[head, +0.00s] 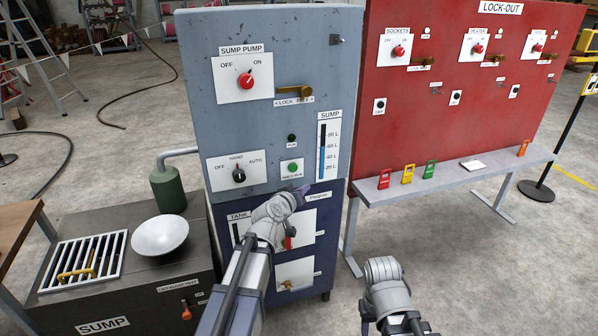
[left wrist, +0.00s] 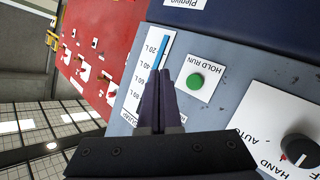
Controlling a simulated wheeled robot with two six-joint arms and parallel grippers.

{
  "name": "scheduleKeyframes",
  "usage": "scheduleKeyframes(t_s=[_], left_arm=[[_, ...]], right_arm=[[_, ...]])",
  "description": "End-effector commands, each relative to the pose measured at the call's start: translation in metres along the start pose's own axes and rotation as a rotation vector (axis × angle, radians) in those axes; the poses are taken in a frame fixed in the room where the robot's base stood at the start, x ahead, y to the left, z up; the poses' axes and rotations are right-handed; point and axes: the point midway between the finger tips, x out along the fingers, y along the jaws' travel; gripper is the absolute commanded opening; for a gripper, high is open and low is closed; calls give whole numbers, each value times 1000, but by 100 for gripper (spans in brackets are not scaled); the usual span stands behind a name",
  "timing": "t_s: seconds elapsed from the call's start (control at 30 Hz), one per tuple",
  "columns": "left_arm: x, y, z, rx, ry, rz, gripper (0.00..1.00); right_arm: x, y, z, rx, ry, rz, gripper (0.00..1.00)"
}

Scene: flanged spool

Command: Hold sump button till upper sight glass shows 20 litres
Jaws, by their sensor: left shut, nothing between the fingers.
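The green HOLD RUN button (head: 292,168) is on the grey upper cabinet and also shows in the left wrist view (left wrist: 196,82). The upper sight glass (head: 321,165), labelled SUMP, is right of it; blue liquid stands near the 60 L mark. In the left wrist view my fingers hide part of this glass (left wrist: 163,47). My left gripper (head: 301,189) is shut and empty, just below the button in the head view. In the wrist view its tips lie beside the button, not over it. My right arm shows at the bottom; its fingers cannot be made out.
The red SUMP PUMP switch (head: 246,81) and black HAND selector (head: 239,176) are on the same cabinet. My left arm partly covers the dark blue TANK panel (head: 318,222).

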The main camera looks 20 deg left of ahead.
Motion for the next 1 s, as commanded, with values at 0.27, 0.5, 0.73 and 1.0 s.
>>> scheduleKeyframes(t_s=[0.27,0.5,0.73,1.0], left_arm=[[1,0,0,0,-2,1,0],[18,-11,-12,0,-2,0,0],[40,-27,-28,0,-3,0,0],[57,-40,-40,1,-3,0,0]], right_arm=[[0,0,0,0,0,0,50],[0,0,0,0,0,0,50],[0,0,0,0,0,0,50],[0,0,0,0,0,0,50]])
